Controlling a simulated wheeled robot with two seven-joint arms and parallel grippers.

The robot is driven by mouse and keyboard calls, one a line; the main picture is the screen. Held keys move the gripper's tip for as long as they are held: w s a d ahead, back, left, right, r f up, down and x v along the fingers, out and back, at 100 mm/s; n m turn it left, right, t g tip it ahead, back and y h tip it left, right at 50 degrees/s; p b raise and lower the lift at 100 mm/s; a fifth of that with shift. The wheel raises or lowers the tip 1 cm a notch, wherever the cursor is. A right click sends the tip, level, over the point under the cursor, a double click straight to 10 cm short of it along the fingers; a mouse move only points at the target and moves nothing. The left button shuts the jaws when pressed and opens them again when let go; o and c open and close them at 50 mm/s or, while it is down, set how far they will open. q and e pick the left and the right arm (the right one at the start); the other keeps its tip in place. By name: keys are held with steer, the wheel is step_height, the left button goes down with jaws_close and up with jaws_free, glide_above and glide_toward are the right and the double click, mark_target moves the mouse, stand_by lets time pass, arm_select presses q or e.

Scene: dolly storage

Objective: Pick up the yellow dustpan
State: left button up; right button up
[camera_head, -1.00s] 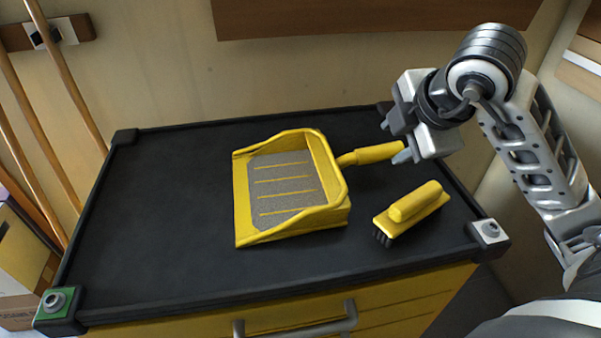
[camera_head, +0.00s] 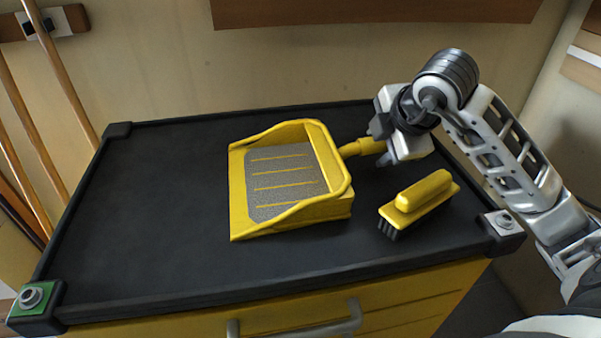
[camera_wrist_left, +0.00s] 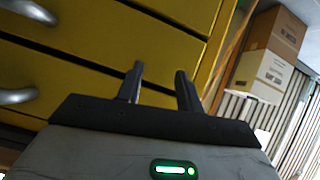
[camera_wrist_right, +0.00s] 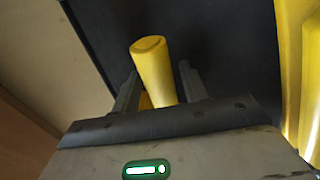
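The yellow dustpan (camera_head: 337,190) lies on the black top of the cabinet, its grey-lined pan facing left and its handle (camera_head: 360,147) pointing right. My right gripper (camera_head: 382,146) is at the outer part of the handle. In the right wrist view the handle (camera_wrist_right: 153,70) runs between the two fingers of my right gripper (camera_wrist_right: 160,80), which stand apart on either side of it; contact is not clear. My left gripper (camera_wrist_left: 160,72) is open and empty in front of yellow drawers, and is not in the head view.
A yellow brush (camera_head: 422,195) with dark bristles lies right of the pan, below my right gripper. The black cabinet top (camera_head: 150,220) has a raised rim and is clear at left. A drawer handle (camera_head: 300,325) sticks out in front. Wooden poles (camera_head: 65,100) lean at left.

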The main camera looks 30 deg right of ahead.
jaws_close()
arm_select(q)
steer(key=shift+w, duration=0.1)
arm_select(e)
steer(key=shift+r, duration=0.1)
